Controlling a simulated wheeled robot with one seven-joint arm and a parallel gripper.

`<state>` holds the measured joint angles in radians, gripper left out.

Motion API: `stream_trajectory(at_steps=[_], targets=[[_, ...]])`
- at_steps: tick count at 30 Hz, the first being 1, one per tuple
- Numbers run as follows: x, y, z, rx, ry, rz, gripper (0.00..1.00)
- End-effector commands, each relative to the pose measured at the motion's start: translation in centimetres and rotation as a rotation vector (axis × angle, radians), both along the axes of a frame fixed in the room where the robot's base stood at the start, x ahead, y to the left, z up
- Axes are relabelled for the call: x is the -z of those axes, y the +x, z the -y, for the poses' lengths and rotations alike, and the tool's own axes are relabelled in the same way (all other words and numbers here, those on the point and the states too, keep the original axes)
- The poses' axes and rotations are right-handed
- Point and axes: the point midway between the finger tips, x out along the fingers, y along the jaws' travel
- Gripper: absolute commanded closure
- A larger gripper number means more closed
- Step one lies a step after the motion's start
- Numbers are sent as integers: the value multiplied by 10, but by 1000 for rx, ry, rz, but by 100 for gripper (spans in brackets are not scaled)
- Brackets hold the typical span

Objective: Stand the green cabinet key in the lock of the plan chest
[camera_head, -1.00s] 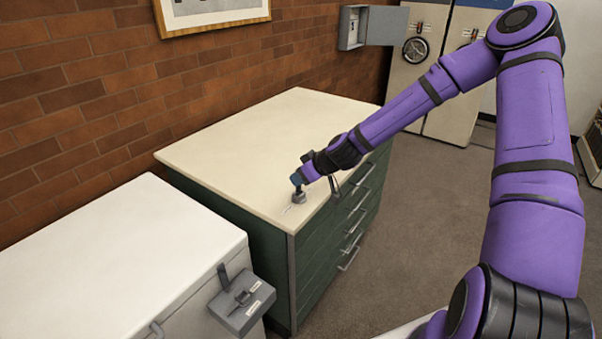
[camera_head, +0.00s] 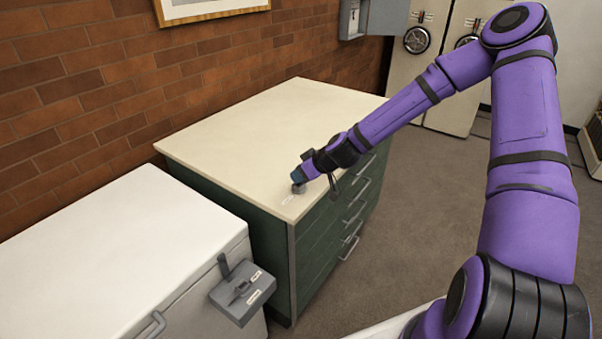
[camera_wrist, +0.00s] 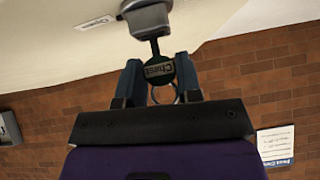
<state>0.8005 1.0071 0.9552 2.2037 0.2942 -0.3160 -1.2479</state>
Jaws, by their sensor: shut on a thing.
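The plan chest (camera_head: 250,130) is green with a cream top and stands against the brick wall. Its grey lock (camera_head: 298,188) rises from the top near the front left corner, and also shows in the wrist view (camera_wrist: 148,18). My gripper (camera_head: 302,178) is right above the lock.
A white cabinet (camera_head: 100,250) stands at the left, with a grey lever box (camera_head: 243,293) on its side. A grey wall box (camera_head: 352,18) hangs open at the back. Cream doors with a wheel (camera_head: 417,40) stand behind. Grey floor (camera_head: 420,190) is free right of the chest.

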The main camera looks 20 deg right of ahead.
Motion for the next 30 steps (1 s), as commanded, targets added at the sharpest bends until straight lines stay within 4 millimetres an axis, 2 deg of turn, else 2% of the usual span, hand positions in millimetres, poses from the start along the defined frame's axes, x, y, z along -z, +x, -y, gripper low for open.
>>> stream_trajectory(at_steps=[1, 2, 3, 5, 6, 17, 30], targets=[[0, 0, 0, 0, 0, 0, 90], [0, 0, 0, 0, 0, 0, 63], [0, 0, 0, 0, 0, 0, 54], [0, 0, 0, 0, 0, 0, 40], [0, 0, 0, 0, 0, 0, 38], [-5, -3, 3, -1, -1, 2, 38], [-55, -44, 38, 1, -3, 2, 38]])
